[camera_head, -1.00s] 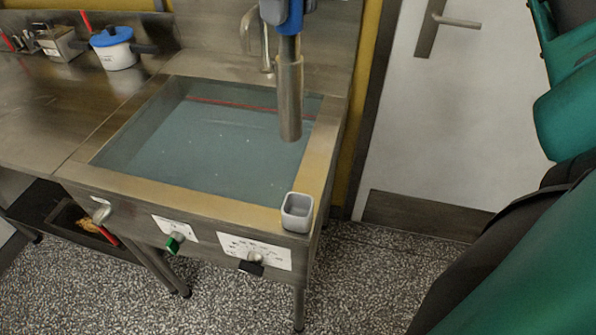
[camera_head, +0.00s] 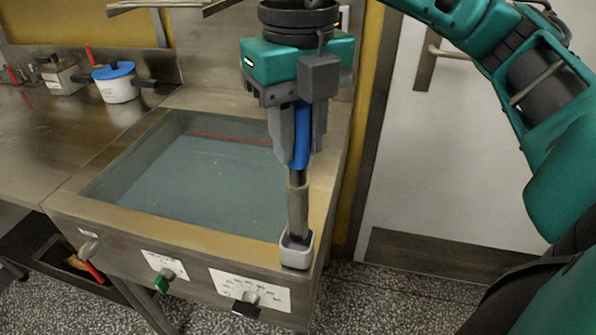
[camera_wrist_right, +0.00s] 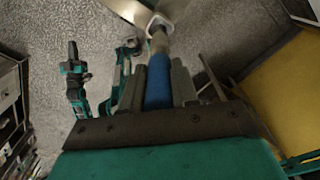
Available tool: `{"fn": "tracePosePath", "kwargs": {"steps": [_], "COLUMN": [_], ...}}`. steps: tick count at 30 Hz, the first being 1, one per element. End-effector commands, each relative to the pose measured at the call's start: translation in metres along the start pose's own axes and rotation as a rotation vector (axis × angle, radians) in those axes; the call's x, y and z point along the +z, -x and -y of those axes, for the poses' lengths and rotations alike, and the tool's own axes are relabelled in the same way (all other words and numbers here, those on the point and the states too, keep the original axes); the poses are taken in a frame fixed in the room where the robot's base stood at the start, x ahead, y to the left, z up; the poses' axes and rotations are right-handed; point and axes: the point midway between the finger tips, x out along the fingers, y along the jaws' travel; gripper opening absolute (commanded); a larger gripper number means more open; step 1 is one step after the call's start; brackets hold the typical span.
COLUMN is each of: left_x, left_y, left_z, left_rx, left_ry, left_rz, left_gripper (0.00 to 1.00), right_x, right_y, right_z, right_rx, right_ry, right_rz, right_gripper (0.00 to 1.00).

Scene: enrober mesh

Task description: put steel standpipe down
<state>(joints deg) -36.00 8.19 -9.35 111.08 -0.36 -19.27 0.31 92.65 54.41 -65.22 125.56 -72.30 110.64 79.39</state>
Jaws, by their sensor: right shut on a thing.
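My right gripper (camera_head: 301,158) is shut on the blue upper part of the steel standpipe (camera_head: 298,208). The standpipe hangs close to upright, its bare steel lower part downward. Its lower end is inside the mouth of a small grey square cup (camera_head: 296,259) on the front right corner of the sink rim. Whether the end touches the cup's bottom is hidden. In the right wrist view the blue part (camera_wrist_right: 158,82) sits between the fingers, with the steel part (camera_wrist_right: 159,43) beyond it. My left gripper does not show in the head view.
The sink basin (camera_head: 190,185) lies left of the cup. Knobs and white labels (camera_head: 250,290) are on its front. A white pot with a blue lid (camera_head: 118,84) stands on the counter at the back left. A white door (camera_head: 420,160) is at the right.

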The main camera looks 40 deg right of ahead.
Motion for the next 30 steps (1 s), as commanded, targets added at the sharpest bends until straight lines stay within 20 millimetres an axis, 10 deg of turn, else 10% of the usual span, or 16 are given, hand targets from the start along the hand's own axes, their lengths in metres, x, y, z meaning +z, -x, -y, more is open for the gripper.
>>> {"fn": "tracePosePath", "kwargs": {"steps": [24,25,30], "left_x": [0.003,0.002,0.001], "left_y": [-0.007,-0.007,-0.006], "left_z": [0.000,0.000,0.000], "left_rx": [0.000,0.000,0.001], "left_ry": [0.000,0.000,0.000], "left_rz": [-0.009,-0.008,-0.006], "left_gripper": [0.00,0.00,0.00], "right_x": [0.000,0.000,0.000], "right_y": [-0.053,-0.053,-0.052], "right_z": [0.000,0.000,0.000], "right_rx": [0.001,0.001,0.001], "right_ry": [0.002,0.002,0.002], "right_rz": [0.000,0.000,0.000], "right_gripper": [0.00,0.30,0.46]}}
